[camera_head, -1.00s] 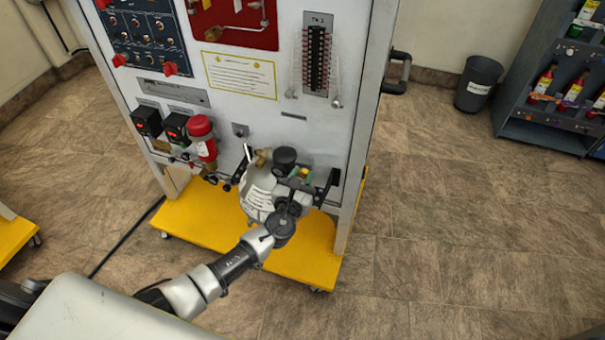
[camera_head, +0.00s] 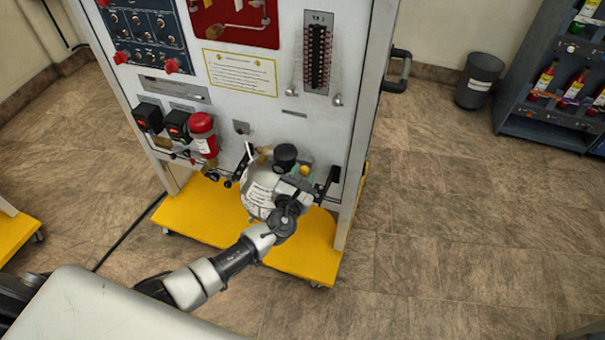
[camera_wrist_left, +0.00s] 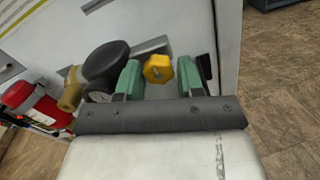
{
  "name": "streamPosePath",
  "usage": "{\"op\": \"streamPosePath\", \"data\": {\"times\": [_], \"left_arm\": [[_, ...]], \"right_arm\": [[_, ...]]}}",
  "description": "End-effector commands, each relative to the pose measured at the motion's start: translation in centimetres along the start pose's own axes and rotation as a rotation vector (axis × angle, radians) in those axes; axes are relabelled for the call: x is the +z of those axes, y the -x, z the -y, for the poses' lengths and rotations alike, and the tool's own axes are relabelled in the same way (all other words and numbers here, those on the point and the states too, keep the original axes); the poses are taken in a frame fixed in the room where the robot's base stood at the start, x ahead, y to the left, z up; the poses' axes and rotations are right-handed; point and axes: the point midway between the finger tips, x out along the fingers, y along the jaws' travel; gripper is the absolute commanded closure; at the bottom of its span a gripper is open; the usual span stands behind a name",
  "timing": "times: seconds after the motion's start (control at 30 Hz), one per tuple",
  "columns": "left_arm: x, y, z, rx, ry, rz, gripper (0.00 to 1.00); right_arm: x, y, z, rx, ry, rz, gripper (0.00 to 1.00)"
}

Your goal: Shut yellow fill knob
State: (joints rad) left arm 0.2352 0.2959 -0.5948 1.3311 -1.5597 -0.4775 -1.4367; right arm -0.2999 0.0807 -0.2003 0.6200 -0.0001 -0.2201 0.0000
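The yellow fill knob (camera_wrist_left: 158,68) shows in the left wrist view, between the two green fingers of my left gripper (camera_wrist_left: 160,80). The fingers are open, with a visible gap on each side of the knob. In the head view the yellow knob (camera_head: 305,170) is a small spot on top of the silver-white tank (camera_head: 258,196), just beyond my left wrist. The gripper's fingers are small and partly hidden there. My right gripper is not in view.
A black round knob (camera_wrist_left: 106,60) stands close to the left finger, with a brass fitting (camera_wrist_left: 71,89) beside it. A red cylinder (camera_head: 202,136) hangs on the white panel (camera_head: 275,125). The yellow base (camera_head: 196,216) lies below.

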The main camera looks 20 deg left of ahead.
Motion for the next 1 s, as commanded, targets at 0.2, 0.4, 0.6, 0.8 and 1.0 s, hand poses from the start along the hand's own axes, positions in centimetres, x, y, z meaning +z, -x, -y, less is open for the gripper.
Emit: {"op": "streamPosePath", "data": {"times": [0.2, 0.4, 0.6, 0.8, 1.0], "left_arm": [[0.1, 0.0, 0.0, 0.001, 0.002, 0.002, 0.6], [0.1, 0.9, 0.0, 0.0, 0.002, 0.001, 0.6], [0.0, 4.7, 0.0, -0.001, 0.003, -0.001, 0.6], [0.0, 8.5, 0.0, -0.001, 0.002, -0.001, 0.6], [0.0, 10.5, 0.0, 0.0, 0.001, 0.0, 0.6]], "right_arm": [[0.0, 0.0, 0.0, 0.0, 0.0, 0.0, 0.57], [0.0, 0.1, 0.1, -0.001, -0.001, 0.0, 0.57], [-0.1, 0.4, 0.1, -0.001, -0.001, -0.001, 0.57], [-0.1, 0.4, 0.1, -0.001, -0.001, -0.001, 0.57], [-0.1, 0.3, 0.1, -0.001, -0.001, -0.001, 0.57]]}}
